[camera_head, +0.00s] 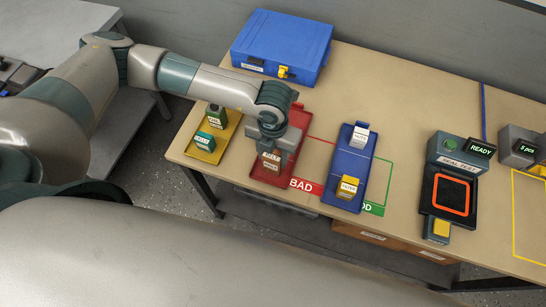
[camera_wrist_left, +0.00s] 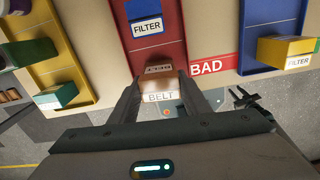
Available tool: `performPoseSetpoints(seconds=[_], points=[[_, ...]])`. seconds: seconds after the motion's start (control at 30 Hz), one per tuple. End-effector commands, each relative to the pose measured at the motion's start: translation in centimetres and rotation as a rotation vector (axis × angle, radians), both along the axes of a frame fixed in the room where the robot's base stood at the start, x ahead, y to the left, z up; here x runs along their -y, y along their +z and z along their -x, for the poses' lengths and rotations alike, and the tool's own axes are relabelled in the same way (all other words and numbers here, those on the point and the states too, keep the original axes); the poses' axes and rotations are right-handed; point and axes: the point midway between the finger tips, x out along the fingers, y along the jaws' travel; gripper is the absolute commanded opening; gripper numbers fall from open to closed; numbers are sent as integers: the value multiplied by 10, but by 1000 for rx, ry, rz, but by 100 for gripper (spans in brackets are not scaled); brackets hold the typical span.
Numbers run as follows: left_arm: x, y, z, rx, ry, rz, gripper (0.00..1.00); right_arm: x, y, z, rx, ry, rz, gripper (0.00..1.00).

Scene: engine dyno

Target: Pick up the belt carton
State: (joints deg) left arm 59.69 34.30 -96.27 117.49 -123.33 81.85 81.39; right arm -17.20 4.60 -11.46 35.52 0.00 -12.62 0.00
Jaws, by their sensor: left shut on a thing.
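The belt carton (camera_head: 270,161) is a small tan box with a BELT label, at the near end of the red tray (camera_head: 298,120). My left gripper (camera_head: 272,150) points down over it and is shut on it.
A blue FILTER carton (camera_wrist_left: 145,17) is in the red tray. A yellow tray (camera_head: 222,131) with two cartons lies left; a blue tray (camera_head: 352,163) with two FILTER cartons lies right. A blue case (camera_head: 282,42) stands behind. A seal test station (camera_head: 455,165) is further right.

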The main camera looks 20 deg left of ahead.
Motion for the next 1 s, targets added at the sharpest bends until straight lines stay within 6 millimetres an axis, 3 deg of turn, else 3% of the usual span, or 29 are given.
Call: performPoseSetpoints(seconds=[0.27,0.47,1.0], points=[[0,11,-1,2,0,2,19,0,-10,0,0,0,0,31],[1,37,-1,5,-2,3,19,0,-28,0,0,0,0,31],[95,94,-12,3,-3,2,19,0,-71,0,1,0,0,31]])
